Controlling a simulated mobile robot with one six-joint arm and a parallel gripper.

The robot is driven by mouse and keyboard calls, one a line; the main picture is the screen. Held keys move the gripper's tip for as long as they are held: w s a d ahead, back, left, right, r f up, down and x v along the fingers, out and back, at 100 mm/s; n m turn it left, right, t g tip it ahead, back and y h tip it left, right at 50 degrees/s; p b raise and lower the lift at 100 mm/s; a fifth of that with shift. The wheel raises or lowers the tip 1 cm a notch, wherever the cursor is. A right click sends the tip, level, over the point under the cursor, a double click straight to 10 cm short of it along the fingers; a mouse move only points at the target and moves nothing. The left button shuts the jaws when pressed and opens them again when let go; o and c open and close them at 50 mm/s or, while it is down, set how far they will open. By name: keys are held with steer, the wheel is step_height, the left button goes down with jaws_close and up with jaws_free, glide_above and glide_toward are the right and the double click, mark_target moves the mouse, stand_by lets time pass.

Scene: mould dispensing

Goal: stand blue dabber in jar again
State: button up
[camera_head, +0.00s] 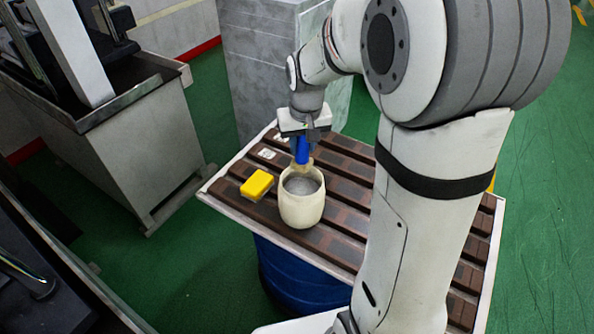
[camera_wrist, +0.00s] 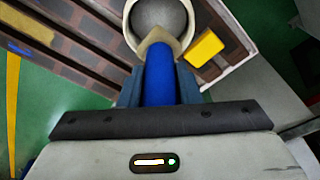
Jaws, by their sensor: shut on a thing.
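My gripper (camera_head: 303,133) is shut on the blue dabber (camera_head: 302,150), which hangs with its pale tip downward at the back rim of the jar. In the wrist view the blue handle (camera_wrist: 160,78) lies between my fingers and its tan tip overlaps the near edge of the jar (camera_wrist: 187,24). The cream jar (camera_head: 302,212) stands upright on the slatted table, its mouth open and its inside grey. I cannot tell whether the tip touches the rim.
A yellow block (camera_head: 257,185) lies on the brown slatted table (camera_head: 345,243), left of the jar; it also shows in the wrist view (camera_wrist: 204,47). Small white pieces (camera_head: 267,154) lie behind it. A grey cabinet (camera_head: 256,70) stands behind the table. Slats right of the jar look clear.

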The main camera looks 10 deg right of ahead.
mark_target(302, 160)
steer(key=f, duration=0.6)
steer(key=shift+w+f+p, duration=0.1)
steer(key=shift+w+p, duration=0.2)
steer(key=shift+s+f, duration=0.1)
steer(key=shift+f, duration=1.75)
steer(key=shift+f, duration=0.2)
steer(key=o, duration=1.1)
steer(key=shift+r, duration=0.1)
steer(key=shift+c, duration=0.2)
